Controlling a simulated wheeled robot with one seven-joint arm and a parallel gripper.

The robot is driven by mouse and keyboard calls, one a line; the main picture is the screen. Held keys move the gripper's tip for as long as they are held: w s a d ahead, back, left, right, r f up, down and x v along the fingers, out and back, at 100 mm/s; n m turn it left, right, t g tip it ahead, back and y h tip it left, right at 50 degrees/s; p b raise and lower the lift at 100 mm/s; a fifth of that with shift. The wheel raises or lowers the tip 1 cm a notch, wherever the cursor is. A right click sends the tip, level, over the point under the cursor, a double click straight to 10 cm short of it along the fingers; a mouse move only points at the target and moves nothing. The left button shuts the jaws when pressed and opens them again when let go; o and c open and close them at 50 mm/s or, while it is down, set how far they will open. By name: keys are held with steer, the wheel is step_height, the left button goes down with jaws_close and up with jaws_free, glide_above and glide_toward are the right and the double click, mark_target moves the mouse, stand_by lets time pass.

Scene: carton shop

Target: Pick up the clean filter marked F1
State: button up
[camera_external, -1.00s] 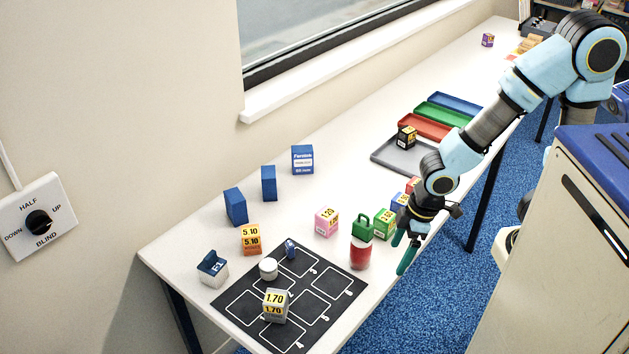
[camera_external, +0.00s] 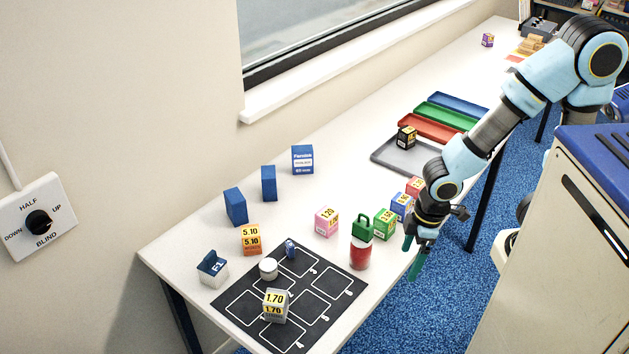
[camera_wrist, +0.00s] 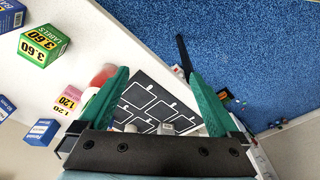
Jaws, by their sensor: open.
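The clean filter marked F1 (camera_external: 212,268) is a white ribbed block with a dark blue top and handle. It stands at the near left end of the table, left of the black numbered mat (camera_external: 231,309). My gripper (camera_external: 412,258) is at the table's right edge, well to the right of the filter, with its green fingers apart and nothing between them. In the wrist view my gripper (camera_wrist: 158,100) is also open, with the mat (camera_wrist: 150,85) beyond the fingers. I cannot make out the filter in the wrist view.
An orange box (camera_external: 251,240) is behind the filter. The mat holds a white round piece (camera_external: 268,268) and a grey 1.70 box (camera_external: 275,305).

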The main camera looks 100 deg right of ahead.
steer(key=w+d+f+m+t+h+b, duration=0.1)
steer(key=w+d+f+m+b, duration=0.15)
steer(key=w, duration=0.95)
steer(key=w+d+f+m+t+h+b, duration=0.1)
steer(key=w+d+t+h+b, duration=0.2)
steer(key=w, duration=0.9)
steer(key=m+t+b, duration=0.2)
glide_toward(213, 263)
step_height(213, 263, down, 3)
steer(key=w, duration=0.2)
steer(key=shift+w+d+f+h, duration=0.1)
steer(key=shift+w+d+h, duration=0.2)
steer(key=shift+d+h, duration=0.15)
steer(key=p+x, duration=0.1)
steer(key=x, duration=0.3)
steer(key=shift+w+d+f+p, duration=0.1)
steer(key=shift+f+p, duration=0.05)
steer(key=shift+p, duration=0.15)
steer(key=shift+p+x, duration=1.55)
steer(key=shift+x, duration=1.35)
steer(key=shift+f, duration=0.1)
steer(key=shift+c, duration=0.2)
steer(key=c, duration=1.3)
